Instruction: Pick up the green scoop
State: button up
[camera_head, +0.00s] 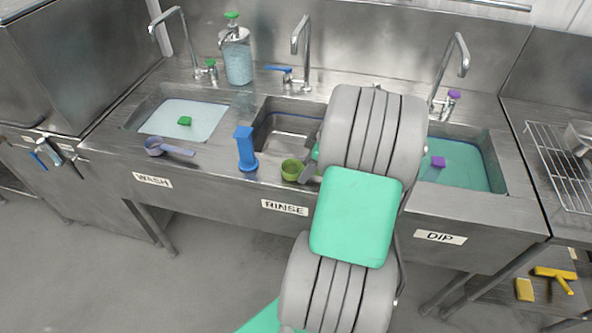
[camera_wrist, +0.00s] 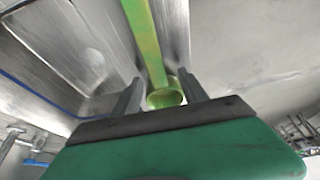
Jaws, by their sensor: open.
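The green scoop (camera_head: 291,170) sits on the front ledge of the sink counter by the RINSE basin, partly hidden behind my gripper (camera_head: 310,165) in the head view. In the wrist view its long yellow-green handle (camera_wrist: 147,38) runs from the top edge down to its round bowl (camera_wrist: 165,98). There my gripper (camera_wrist: 160,78) is open, with one finger on each side of the scoop. I see gaps beside the scoop and cannot tell whether either finger touches it. My arm covers part of the counter to the right.
A grey-blue scoop (camera_head: 168,148) lies farther left by the WASH basin (camera_head: 213,106). A faucet (camera_head: 303,48) rises behind the RINSE basin (camera_head: 270,118). A purple-topped item is in the DIP basin (camera_head: 498,178).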

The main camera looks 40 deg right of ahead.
jog(key=shift+c, duration=0.3)
grip_shut()
dwell(0.4)
